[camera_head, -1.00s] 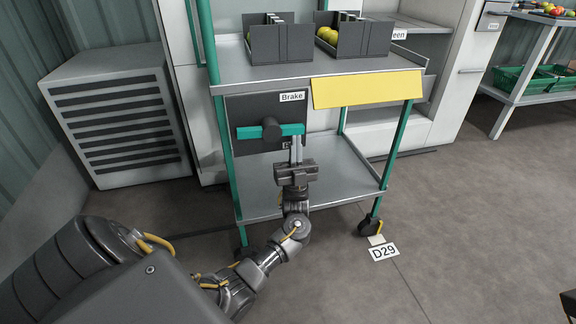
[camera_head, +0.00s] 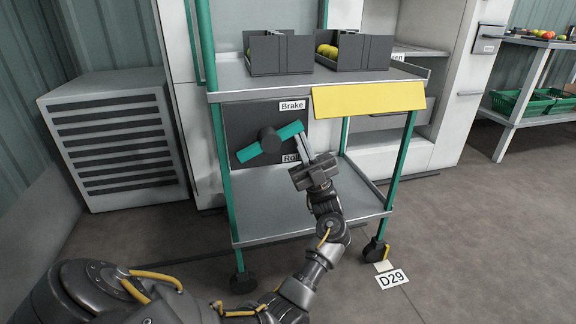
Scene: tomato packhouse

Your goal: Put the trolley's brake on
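The trolley (camera_head: 226,188) stands in front of me. A dark panel under its top shelf carries a teal brake lever (camera_head: 286,132) on a round dark hub (camera_head: 270,141). The lever is tilted, its right end up and its left end down. A "Brake" label (camera_head: 292,105) is at the panel's upper right, above the lever's right end. A "Roll" label (camera_head: 291,158) is below that end, partly covered. My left gripper (camera_head: 303,140) has its pale fingers close together, their tips at or just below the lever's right end; contact is unclear. My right gripper is out of view.
Grey bins of yellow fruit (camera_head: 282,55) stand on the top shelf, above a yellow panel (camera_head: 367,102). The lower shelf (camera_head: 270,205) is bare. Dark castors (camera_head: 243,282) rest on the floor near a "D29" marker (camera_head: 391,279). A slatted grey cabinet (camera_head: 115,138) stands left.

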